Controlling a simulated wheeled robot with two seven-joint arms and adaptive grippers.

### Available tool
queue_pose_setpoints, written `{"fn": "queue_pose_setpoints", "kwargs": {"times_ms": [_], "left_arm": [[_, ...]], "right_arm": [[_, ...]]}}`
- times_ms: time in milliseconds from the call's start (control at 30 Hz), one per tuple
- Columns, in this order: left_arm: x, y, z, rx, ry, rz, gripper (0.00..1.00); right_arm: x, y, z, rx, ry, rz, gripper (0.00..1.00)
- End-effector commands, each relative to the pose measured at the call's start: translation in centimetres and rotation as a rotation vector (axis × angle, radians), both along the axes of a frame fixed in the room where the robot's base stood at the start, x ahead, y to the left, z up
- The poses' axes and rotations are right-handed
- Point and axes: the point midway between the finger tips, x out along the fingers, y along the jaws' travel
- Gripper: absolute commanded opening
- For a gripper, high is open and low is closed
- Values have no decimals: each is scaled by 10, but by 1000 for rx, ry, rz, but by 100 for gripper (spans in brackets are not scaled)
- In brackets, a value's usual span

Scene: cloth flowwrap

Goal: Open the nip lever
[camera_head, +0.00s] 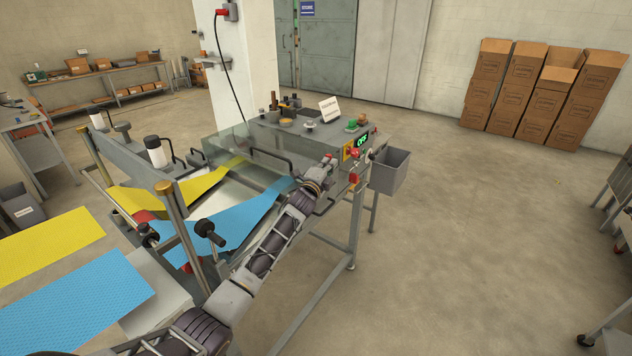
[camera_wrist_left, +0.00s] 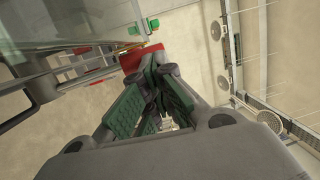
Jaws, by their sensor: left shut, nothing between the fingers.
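My left arm reaches up from the bottom of the head view to the right end of the wrapping machine (camera_head: 295,128). My left gripper (camera_head: 328,164) is beside the machine's end box, near a red-tipped part (camera_head: 355,178) under the green display. In the left wrist view the green-padded fingers (camera_wrist_left: 152,72) are shut and empty. A red block (camera_wrist_left: 130,60) shows just beyond them; I cannot tell if they touch. A black-knobbed lever (camera_head: 207,229) stands at the machine's near side. I cannot tell which part is the nip lever. My right gripper is not in view.
Blue film (camera_head: 232,222) and yellow film (camera_head: 190,190) run into the machine below a clear cover. A grey bin (camera_head: 390,170) hangs off its right end, close to my left gripper.

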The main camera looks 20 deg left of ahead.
Motion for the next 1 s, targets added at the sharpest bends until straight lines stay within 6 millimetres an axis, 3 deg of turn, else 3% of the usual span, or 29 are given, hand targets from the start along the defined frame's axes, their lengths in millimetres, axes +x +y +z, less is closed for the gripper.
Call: {"fn": "queue_pose_setpoints", "kwargs": {"times_ms": [267,600,1000], "left_arm": [[13,-5,1,0,-3,-1,0],[31,-12,-2,-1,-2,-1,0],[39,-15,-2,-1,-2,-1,0]], "right_arm": [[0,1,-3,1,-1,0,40],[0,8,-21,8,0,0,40],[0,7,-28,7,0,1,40]]}}
